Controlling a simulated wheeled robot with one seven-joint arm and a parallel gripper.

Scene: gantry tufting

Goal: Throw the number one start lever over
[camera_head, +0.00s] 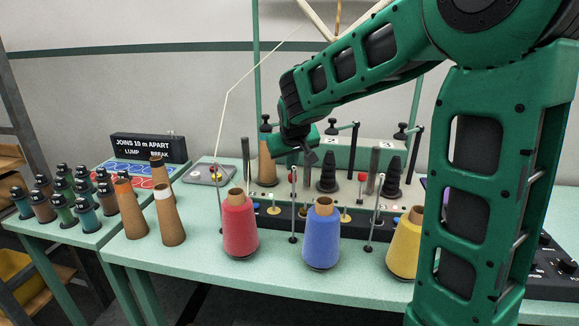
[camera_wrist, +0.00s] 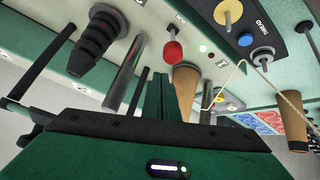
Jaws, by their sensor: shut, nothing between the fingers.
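A second red-knobbed lever (camera_head: 362,177) stands farther right on the panel.
A bare brown cone (camera_head: 266,165) stands close left of the gripper, and grey posts (camera_head: 328,160) and a black cone holder (camera_head: 327,178) stand to its right. Red (camera_head: 240,228), blue (camera_head: 321,238) and yellow (camera_head: 404,250) yarn cones line the front. A thread guide with strung yarn (camera_head: 226,110) rises left.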

